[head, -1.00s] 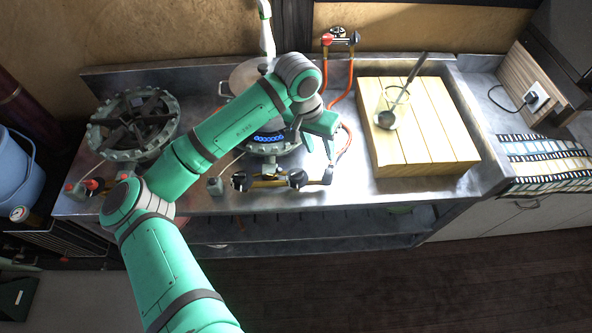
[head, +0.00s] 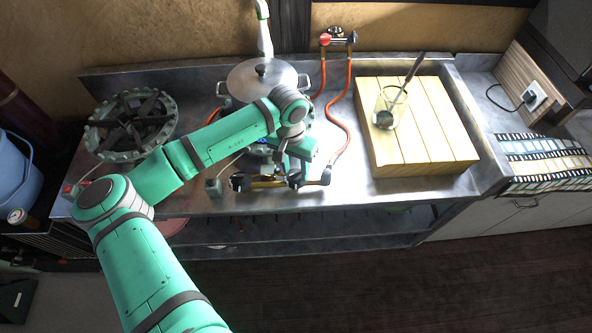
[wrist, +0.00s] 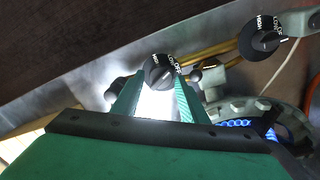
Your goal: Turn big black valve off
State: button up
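Two black control knobs sit on the brass gas pipe at the counter's front edge. The bigger-looking knob (head: 238,181) is at the left in the head view and at the upper right in the wrist view (wrist: 262,36). The smaller-looking knob (head: 295,179) is to its right; its HIGH and OFF marks show in the wrist view (wrist: 159,71). My gripper (wrist: 155,84) is open, its two green fingers on either side of the smaller-looking knob. I cannot tell whether they touch it. A burner's blue flame (wrist: 236,123) is lit.
A lidded steel pot (head: 262,79) stands behind my gripper. An unlit burner (head: 131,124) is at the left. A wooden box (head: 437,130) with a glass jar (head: 391,108) is at the right. A red-handled valve (head: 338,39) and orange hoses (head: 341,135) are near the wall.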

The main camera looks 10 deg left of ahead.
jog(key=shift+f, duration=0.4)
jog(key=shift+s+a+f, duration=0.1)
jog(key=shift+a+f, duration=0.1)
jog(key=shift+f, duration=0.05)
jog(key=shift+d, duration=0.1)
jog(key=c, duration=0.8)
jog(key=shift+o, duration=0.2)
